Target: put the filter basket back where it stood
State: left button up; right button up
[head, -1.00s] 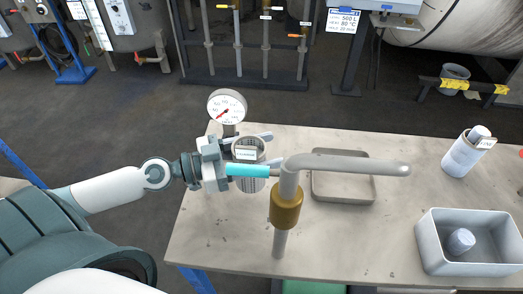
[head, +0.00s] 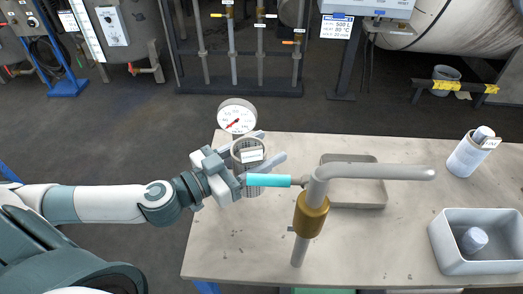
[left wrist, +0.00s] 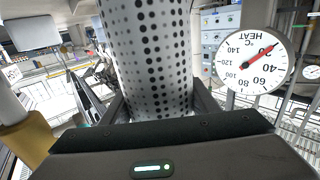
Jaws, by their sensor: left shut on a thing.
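The filter basket (head: 237,163) is a pale grey cylinder with rows of dark holes and a white label near its rim. My left gripper (head: 251,174) is shut on it near the table's back left part. In the left wrist view the basket (left wrist: 148,50) stands large and upright between the two fingers. The gripper and a cyan handle (head: 268,180) partly cover it in the head view, so I cannot tell whether its base touches the table. My right gripper is not in view.
A round dial thermometer (head: 237,117) stands just behind the basket. A bent grey pipe (head: 375,172) with a brass collar rises in front, right of the gripper. A shallow tray (head: 358,195), a grey bin (head: 485,265) and a white bottle (head: 465,157) are further right on the table (head: 245,250).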

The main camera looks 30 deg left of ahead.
pick_arm(q)
jog(key=shift+w+d+f+n+t+y, duration=0.15)
jog(key=shift+f+n+t+y, duration=0.45)
jog(key=shift+y, duration=0.4)
jog(key=shift+s+f+n+y, duration=0.2)
jog(key=shift+f+n+y, duration=0.6)
jog(key=shift+n+y, duration=0.15)
jog(key=shift+s+d+f+n+t+y, duration=0.15)
jog(key=shift+s+f+n+y, duration=0.3)
jog(key=shift+y, duration=0.3)
jog(key=shift+s+f+n+t+y, duration=0.2)
jog(key=shift+s+f+n+y, duration=0.25)
jog(key=shift+y, duration=0.3)
jog(key=shift+s+d+f+n+t+y, duration=0.15)
jog(key=shift+s+f+n+y, duration=0.2)
jog(key=shift+f+y, duration=0.3)
jog(key=shift+a+r, duration=0.1)
